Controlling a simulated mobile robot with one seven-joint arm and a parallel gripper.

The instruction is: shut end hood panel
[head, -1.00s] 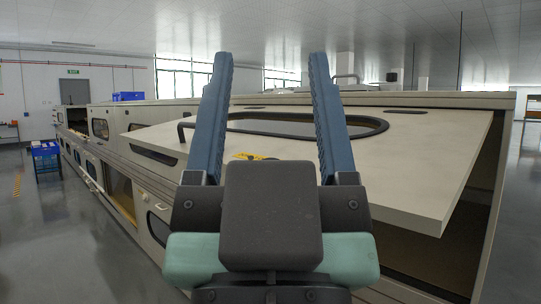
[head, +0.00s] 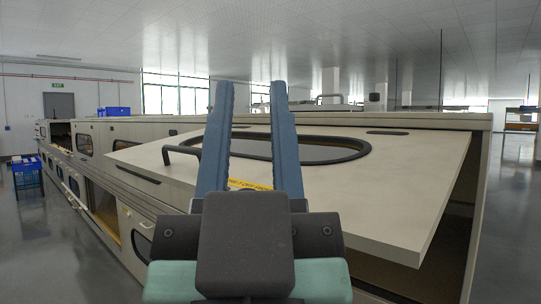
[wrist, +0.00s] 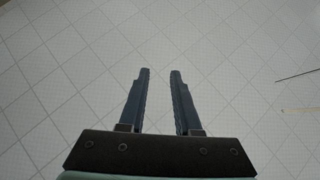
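The end hood panel (head: 400,185) is a large beige panel with a dark-rimmed oval window (head: 290,147) and a dark bar handle (head: 181,154) near its left end. It is swung up and sticks out from the long machine, with a dark opening beneath its right side. My gripper (head: 253,88) points upward in front of the panel in the head view, its two blue fingers apart with nothing between them. It hides part of the panel and window. In the wrist view my gripper (wrist: 160,72) is open and empty against the ceiling.
The long beige machine (head: 130,215) runs away to the left, with further windowed panels along its side. A blue cart (head: 28,172) stands at the far left. A blue bin (head: 114,111) sits on top of the machine. Grey floor is clear at left.

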